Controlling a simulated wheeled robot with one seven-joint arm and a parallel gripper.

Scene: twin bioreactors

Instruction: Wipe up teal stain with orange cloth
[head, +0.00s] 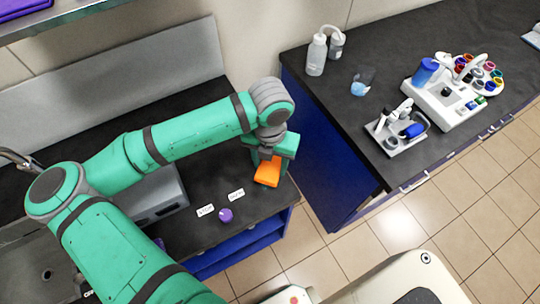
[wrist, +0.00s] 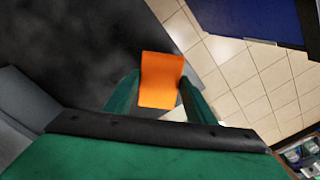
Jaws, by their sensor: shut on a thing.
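The orange cloth (head: 267,171) is in my gripper (head: 272,160), over the right end of the dark left bench near its front edge. In the wrist view the orange cloth (wrist: 161,80) sticks out between the two green fingers of my gripper (wrist: 158,97), which are shut on it. I cannot tell whether the cloth touches the bench top. I see no teal stain in either view; part of the bench is hidden behind my arm and gripper.
A purple round object (head: 225,215) and two small white labels lie on the left bench, beside a grey box (head: 155,196). A tiled floor gap separates it from the right bench (head: 300,62), which holds bottles, a beaker (head: 362,82) and white apparatus (head: 445,100).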

